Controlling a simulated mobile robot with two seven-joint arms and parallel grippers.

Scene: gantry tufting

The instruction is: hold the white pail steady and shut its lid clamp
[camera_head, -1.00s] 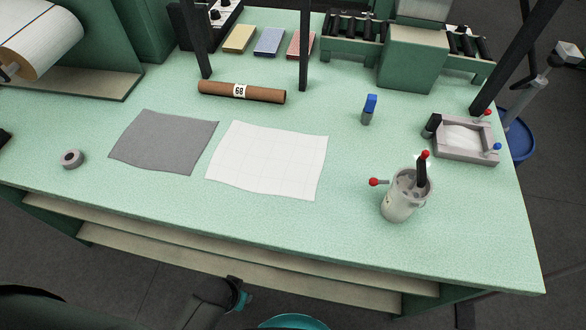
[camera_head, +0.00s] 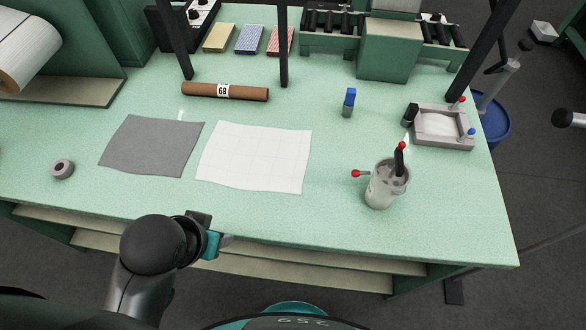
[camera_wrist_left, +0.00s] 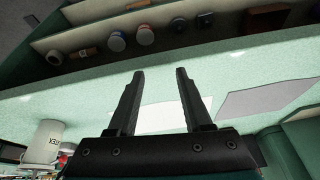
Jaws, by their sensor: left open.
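The white pail (camera_head: 381,190) stands upright on the green table near its front right. A red-knobbed lever (camera_head: 357,173) sticks out from its left side, and a black handle with a red tip (camera_head: 400,158) rises at its top. I cannot tell how the clamp is set. The pail also shows at the lower left of the left wrist view (camera_wrist_left: 44,140), partly cut off by the edge. My left gripper (camera_head: 222,241) is at the table's front edge, well left of the pail. In the left wrist view its two fingers (camera_wrist_left: 158,74) are apart and empty. My right gripper is out of view.
A white sheet (camera_head: 254,157) and a grey sheet (camera_head: 152,146) lie flat left of the pail. A blue-capped bottle (camera_head: 348,103) and a grey tray (camera_head: 443,140) stand behind it. Dark posts (camera_head: 283,45) rise at the back. The front strip of table is clear.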

